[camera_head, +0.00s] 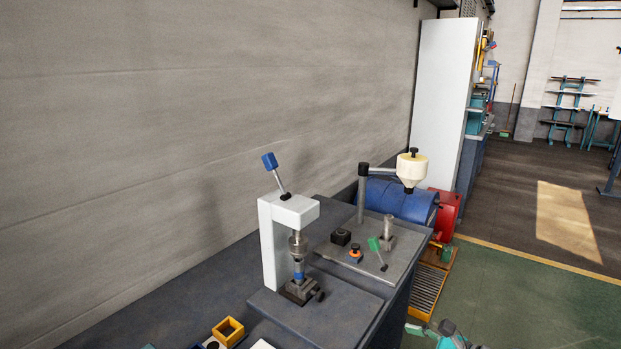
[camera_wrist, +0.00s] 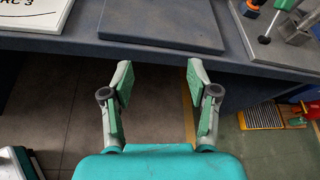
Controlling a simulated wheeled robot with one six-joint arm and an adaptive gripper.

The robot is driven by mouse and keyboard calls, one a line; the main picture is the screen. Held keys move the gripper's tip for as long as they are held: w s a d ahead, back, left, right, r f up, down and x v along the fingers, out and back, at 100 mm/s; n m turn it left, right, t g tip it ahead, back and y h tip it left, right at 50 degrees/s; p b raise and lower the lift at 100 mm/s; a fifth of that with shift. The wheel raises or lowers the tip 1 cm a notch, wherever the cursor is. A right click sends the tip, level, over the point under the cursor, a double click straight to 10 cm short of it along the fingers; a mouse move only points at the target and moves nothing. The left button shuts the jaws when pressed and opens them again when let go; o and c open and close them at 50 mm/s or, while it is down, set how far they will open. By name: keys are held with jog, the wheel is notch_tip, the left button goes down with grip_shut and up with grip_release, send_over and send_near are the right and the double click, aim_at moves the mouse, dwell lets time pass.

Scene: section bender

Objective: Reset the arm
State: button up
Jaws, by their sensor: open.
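My gripper (camera_wrist: 159,80) is open and empty in the wrist view. Its two grey and green fingers stand wide apart in front of the dark bench's front edge, with grey floor between them. A grey plate (camera_wrist: 160,22) lies on the bench just beyond the fingertips, and the fingers appear apart from it.
A white press (camera_head: 270,240) with a blue-tipped lever stands on the bench (camera_head: 180,295) by the wall. Behind it, a grey board (camera_head: 395,250) bears small tools and a cream funnel (camera_head: 411,169). A yellow square box (camera_head: 228,331) is at front. Green floor (camera_head: 520,300) at right is open.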

jog(key=s+a+f+n+t+h, duration=0.2)
jog(key=s+a+f+n+h, duration=0.15)
jog(key=s+f, duration=0.85)
jog(key=s+f+n+h, duration=0.4)
jog(key=s+f, duration=0.3)
jog(key=s, duration=0.4)
jog(key=s+r+n+t+h, duration=0.3)
jog(key=s+n, duration=0.4)
jog(key=s, duration=0.9)
jog(key=s+r+n, duration=0.9)
jog(key=r, duration=0.2)
jog(key=shift+s+a+r+t, duration=0.15)
jog(key=shift+s+r+t, duration=0.15)
jog(key=shift+s, duration=0.05)
